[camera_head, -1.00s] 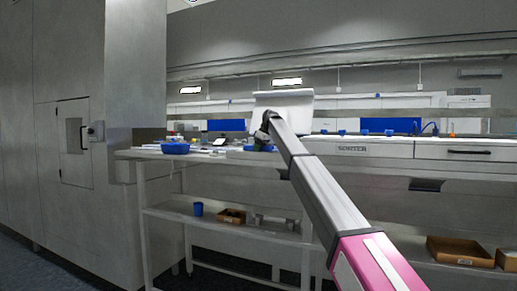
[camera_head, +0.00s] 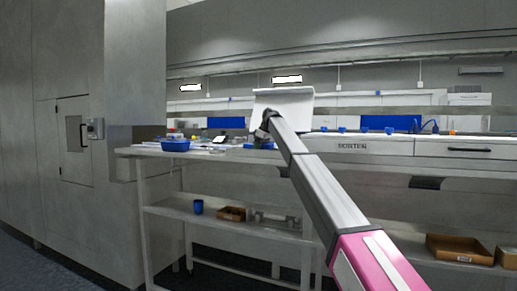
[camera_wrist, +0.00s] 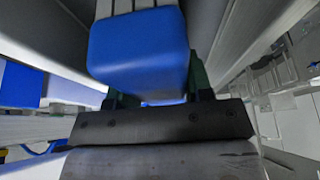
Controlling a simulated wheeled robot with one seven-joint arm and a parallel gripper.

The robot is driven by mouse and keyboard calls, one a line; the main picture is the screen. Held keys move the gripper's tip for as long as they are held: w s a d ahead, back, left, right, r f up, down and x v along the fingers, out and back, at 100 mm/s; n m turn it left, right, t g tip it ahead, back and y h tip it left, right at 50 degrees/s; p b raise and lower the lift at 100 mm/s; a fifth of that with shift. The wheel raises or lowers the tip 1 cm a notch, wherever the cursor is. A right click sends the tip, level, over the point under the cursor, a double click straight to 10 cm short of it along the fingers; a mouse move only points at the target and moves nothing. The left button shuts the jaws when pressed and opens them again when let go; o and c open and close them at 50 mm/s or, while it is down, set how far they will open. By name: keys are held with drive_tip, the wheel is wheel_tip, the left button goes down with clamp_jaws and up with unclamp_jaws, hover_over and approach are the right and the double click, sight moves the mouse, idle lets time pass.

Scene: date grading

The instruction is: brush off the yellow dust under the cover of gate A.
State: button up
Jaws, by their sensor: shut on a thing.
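My gripper (camera_head: 263,138) is at the sorter's bench in the head view, small and partly hidden by my own arm. In the wrist view my gripper (camera_wrist: 157,88) has its dark green fingers on both sides of a blue block (camera_wrist: 140,50), which looks like a brush handle, and is shut on it. Pale grey ridged material shows above the block; I cannot tell whether it is bristles. A pale raised panel (camera_head: 285,98), perhaps the cover of gate A, stands tilted just behind my gripper. I cannot make out any yellow dust or a gate letter.
A blue tray (camera_head: 175,145) sits on the bench left of my gripper. The sorter front (camera_head: 380,148) runs to the right. A lower shelf (camera_head: 235,225) holds a blue cup (camera_head: 198,207) and a brown box (camera_head: 231,214). A large grey cabinet (camera_head: 75,220) stands at the left.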

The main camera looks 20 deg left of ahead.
sight(269, 148)
drive_tip(key=shift+f, duration=0.25)
drive_tip(key=shift+d, duration=0.1)
drive_tip(key=shift+s+d, duration=0.2)
drive_tip(key=shift+d, duration=1.85)
drive_tip(key=shift+s+d, duration=0.15)
drive_tip(key=shift+d, duration=1.9)
